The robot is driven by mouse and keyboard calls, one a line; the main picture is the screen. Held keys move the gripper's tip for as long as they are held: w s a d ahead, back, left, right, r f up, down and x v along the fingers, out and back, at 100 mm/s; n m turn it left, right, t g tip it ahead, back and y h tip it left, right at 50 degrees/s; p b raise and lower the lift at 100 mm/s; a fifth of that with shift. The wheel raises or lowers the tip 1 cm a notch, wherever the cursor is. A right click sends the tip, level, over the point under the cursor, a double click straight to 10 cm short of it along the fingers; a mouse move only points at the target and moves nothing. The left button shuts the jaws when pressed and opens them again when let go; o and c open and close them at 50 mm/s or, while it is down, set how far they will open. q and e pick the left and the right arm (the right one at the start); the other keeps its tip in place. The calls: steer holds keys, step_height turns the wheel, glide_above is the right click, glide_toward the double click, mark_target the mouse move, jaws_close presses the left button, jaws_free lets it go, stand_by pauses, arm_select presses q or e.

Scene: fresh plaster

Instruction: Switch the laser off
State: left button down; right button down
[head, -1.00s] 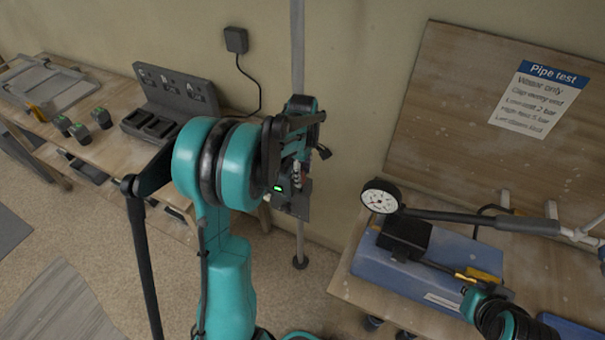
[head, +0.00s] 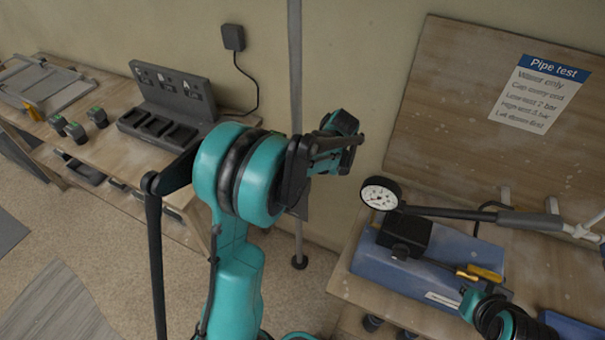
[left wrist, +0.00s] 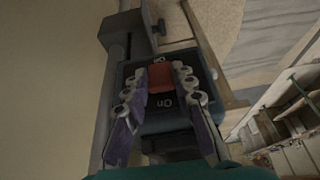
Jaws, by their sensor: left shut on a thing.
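In the left wrist view the laser's dark housing (left wrist: 206,84) sits against the grey pole (left wrist: 116,65). Its red-orange switch (left wrist: 160,79) lies between the fingers of my left gripper (left wrist: 162,74), which is shut on it from both sides. An "On" label (left wrist: 165,101) shows on the near side of the switch. Another label at its far end is partly covered. In the head view my left arm hides the fingers and most of the laser.
The pole (head: 296,90) stands near the wall. On the left bench a charger rack (head: 160,128) and several green-topped batteries (head: 76,132) stand. On the right bench are a blue pump (head: 380,268), a gauge (head: 380,194) and a pipe-test board (head: 450,120).

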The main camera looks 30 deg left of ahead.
arm_select(q)
steer(key=c, duration=1.2)
jaws_free()
steer(key=v, duration=1.2)
steer(key=s+d+f+m+t+h, duration=0.1)
steer(key=s+d+m+t, duration=0.1)
steer(key=s+m, duration=0.4)
steer(key=s+d+f+m+t+h+b, duration=0.1)
steer(key=s+d+m+t+h, duration=0.1)
steer(key=s+m, duration=0.4)
steer(key=s+d+f+m+t+h, duration=0.1)
steer(key=s+d+f+m+t, duration=0.1)
steer(key=s+m, duration=0.4)
steer(key=shift+s+d+m+t+h+b, duration=0.2)
steer(key=shift+d+t, duration=0.15)
steer(key=shift+d, duration=0.2)
steer(key=shift+s+d+m+t+h+b, duration=0.1)
steer(key=shift+s+d+t+h+b, duration=0.1)
steer(key=shift+d+t, duration=0.25)
